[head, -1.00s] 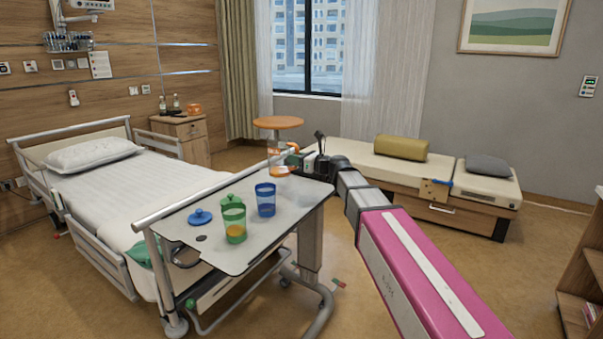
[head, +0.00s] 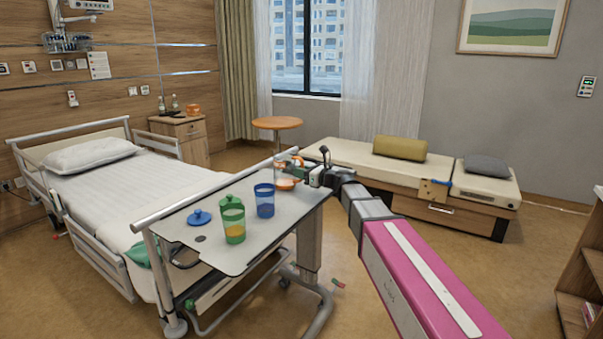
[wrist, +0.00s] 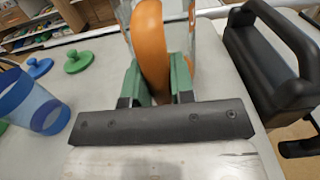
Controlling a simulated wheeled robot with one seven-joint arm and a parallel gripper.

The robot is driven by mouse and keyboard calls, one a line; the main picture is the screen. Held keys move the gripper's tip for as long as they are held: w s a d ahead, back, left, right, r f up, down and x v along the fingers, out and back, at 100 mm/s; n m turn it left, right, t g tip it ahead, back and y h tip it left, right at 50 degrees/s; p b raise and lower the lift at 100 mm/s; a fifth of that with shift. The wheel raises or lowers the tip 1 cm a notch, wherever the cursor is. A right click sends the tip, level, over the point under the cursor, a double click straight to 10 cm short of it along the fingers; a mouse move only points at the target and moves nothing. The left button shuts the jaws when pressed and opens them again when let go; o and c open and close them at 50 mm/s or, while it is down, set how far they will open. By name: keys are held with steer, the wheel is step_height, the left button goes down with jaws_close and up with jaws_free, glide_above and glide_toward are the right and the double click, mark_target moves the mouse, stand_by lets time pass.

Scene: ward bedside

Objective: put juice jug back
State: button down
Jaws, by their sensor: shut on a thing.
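The juice jug (head: 287,173) is clear with orange juice low in it. It is at the far right end of the overbed table in the head view; I cannot tell whether its base touches the top. My gripper (head: 303,167) is at its right side. In the wrist view the green fingers of my gripper (wrist: 160,82) are shut on the jug's orange handle (wrist: 151,45). The jug's clear wall shows only in part behind the handle. The overbed table (head: 203,257) is light grey and reaches over the bed.
A green cup (head: 233,228) with yellow-orange liquid, a blue cup (head: 265,203) and a blue lid (head: 200,217) are on the table. A green lid (wrist: 78,61) shows in the wrist view. A round orange-topped table (head: 277,123) and a bench (head: 350,160) stand beyond.

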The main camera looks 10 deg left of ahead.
steer(key=c, duration=1)
jaws_free()
steer(key=shift+f, duration=0.1)
steer(key=v, duration=1.2)
steer(key=s+d+f+n+g+h, duration=0.1)
steer(key=s+d+f+n+h, duration=0.1)
steer(key=s+d+f+n, duration=0.3)
steer(key=d+f+n+g+h, duration=0.1)
steer(key=f+n+h, duration=0.15)
steer(key=f, duration=0.45)
steer(key=s+d+f+n+g+h, duration=0.2)
steer(key=s+d+f+n+h, duration=0.1)
steer(key=f, duration=0.3)
steer(key=s+d+f+n+g+h, duration=0.1)
steer(key=s+d+f+n+h, duration=0.2)
steer(key=s+d+f+n, duration=0.1)
steer(key=s+d+f+n+g+h, duration=0.1)
steer(key=s+d+f+n+h, duration=0.2)
steer(key=d, duration=0.4)
steer(key=s+d+f+n+g+h, duration=0.1)
steer(key=s+d+f+n+h, duration=0.2)
steer(key=s+d+f+n, duration=0.1)
steer(key=shift+s+d+f+n, duration=0.2)
steer(key=shift+d+f+n, duration=0.1)
steer(key=shift+d+f, duration=0.2)
steer(key=shift+s+d+f+n, duration=0.15)
steer(key=shift+d+f+n, duration=0.15)
steer(key=shift+f, duration=0.2)
